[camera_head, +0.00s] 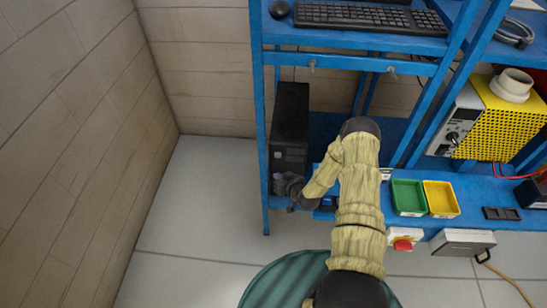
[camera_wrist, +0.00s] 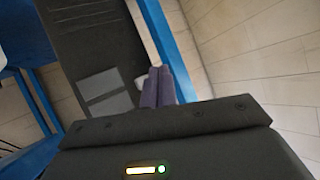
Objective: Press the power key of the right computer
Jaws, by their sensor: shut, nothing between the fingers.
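A black computer tower (camera_head: 290,115) stands upright on the blue bench's lower shelf, at the left end. It is the only computer I can make out in the head view. My gripper (camera_head: 281,184) is at the lower front of this tower, close to its front face. In the wrist view the tower's dark front with light grey panels (camera_wrist: 104,94) fills the upper left. My gripper's two fingers (camera_wrist: 157,86) are shut together at its edge, with nothing between them. I cannot tell whether they touch it. The power key cannot be made out; the fingers may hide it.
Blue uprights (camera_head: 260,120) frame the bench. A keyboard (camera_head: 372,17) and mouse (camera_head: 279,9) lie on the upper shelf. Green (camera_head: 408,197) and yellow (camera_head: 441,199) bins and a red button box (camera_head: 404,238) are right of my arm. The floor at left is clear.

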